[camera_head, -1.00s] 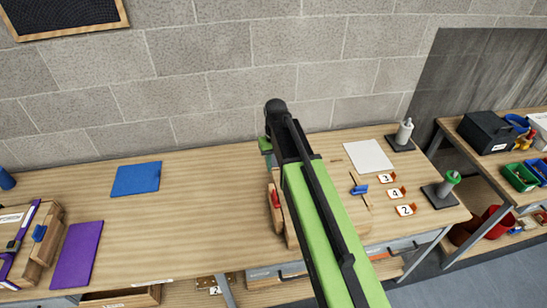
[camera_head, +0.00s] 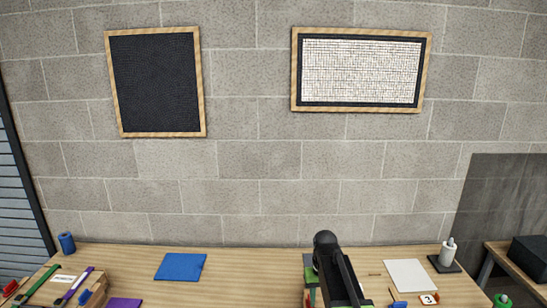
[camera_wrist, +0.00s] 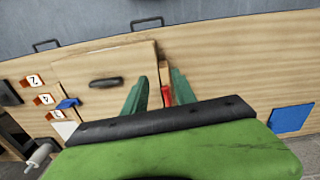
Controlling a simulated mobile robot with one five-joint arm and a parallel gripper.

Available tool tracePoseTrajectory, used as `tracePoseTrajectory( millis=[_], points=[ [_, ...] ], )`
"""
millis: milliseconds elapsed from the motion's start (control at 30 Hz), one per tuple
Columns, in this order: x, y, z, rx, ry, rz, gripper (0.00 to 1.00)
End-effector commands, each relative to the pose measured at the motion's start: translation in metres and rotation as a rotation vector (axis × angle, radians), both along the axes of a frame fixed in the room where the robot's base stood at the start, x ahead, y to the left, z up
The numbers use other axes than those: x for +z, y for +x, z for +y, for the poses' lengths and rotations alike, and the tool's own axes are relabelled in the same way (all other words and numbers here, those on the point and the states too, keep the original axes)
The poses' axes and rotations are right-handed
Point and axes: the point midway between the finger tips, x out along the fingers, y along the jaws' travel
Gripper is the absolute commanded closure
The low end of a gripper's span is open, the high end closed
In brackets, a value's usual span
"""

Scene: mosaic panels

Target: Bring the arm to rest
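My arm (camera_head: 338,270) rises from the bottom edge of the head view, right of centre, over the worktable (camera_head: 235,265). Its lower part is cut off there. In the wrist view my gripper (camera_wrist: 158,80) shows two green fingers standing apart, so it is open. A wooden piece (camera_wrist: 165,70) and a red part (camera_wrist: 167,96) show in the gap between the fingers. They appear to lie beyond the fingers, and no grip on them shows. The green wrist body (camera_wrist: 180,155) fills the bottom of the wrist view.
A blue sheet (camera_head: 180,267) and a white sheet (camera_head: 410,275) lie on the table. A blue spool (camera_head: 67,243) stands at the left, a white bottle (camera_head: 448,251) at the right. A dark panel (camera_head: 155,80) and a mosaic panel (camera_head: 361,70) hang on the block wall.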

Motion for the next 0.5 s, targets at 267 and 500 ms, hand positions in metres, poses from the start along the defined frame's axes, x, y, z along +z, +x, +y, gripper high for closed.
tracePoseTrajectory(
  millis=[267, 500],
  points=[
    [-0.045, -0.001, 0.000, 0.000, 0.000, 0.000, 0.67],
    [-0.097, -0.015, -0.002, -0.004, 0.000, 0.000, 0.67]
  ],
)
